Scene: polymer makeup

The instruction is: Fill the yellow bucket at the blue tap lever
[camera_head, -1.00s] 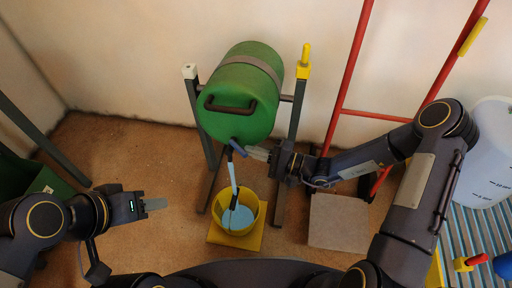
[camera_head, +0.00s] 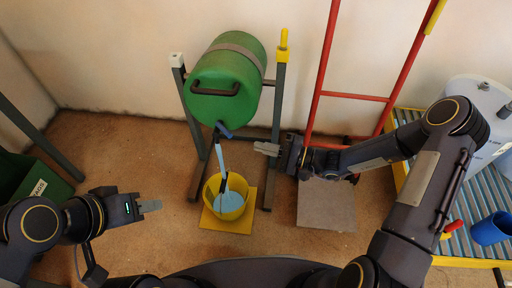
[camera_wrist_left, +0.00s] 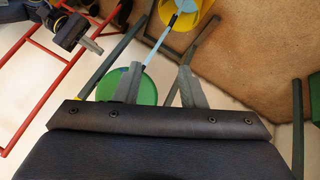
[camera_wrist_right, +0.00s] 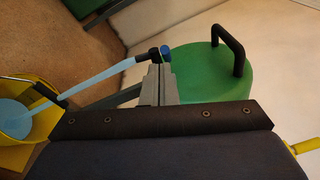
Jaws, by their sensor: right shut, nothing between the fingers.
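A green barrel (camera_head: 228,85) lies on a grey stand with its tap at the lower front. The blue tap lever (camera_head: 224,130) also shows in the right wrist view (camera_wrist_right: 165,50). A pale blue stream (camera_head: 221,158) runs from the tap into the yellow bucket (camera_head: 211,195), which stands upright below and holds blue liquid (camera_wrist_right: 14,118). My right gripper (camera_head: 266,148) is shut and empty, right of the tap and apart from the lever. My left gripper (camera_head: 150,206) is low on the left, away from the bucket; its fingers are spread and empty in the left wrist view (camera_wrist_left: 160,80).
A yellow mat (camera_head: 236,224) lies under the bucket. A grey slab (camera_head: 327,207) lies to its right. A red frame (camera_head: 355,97) leans behind. A slatted surface (camera_head: 470,240) at right carries a white container (camera_head: 470,95) and blue cup (camera_head: 490,230). A green crate (camera_head: 45,183) stands left.

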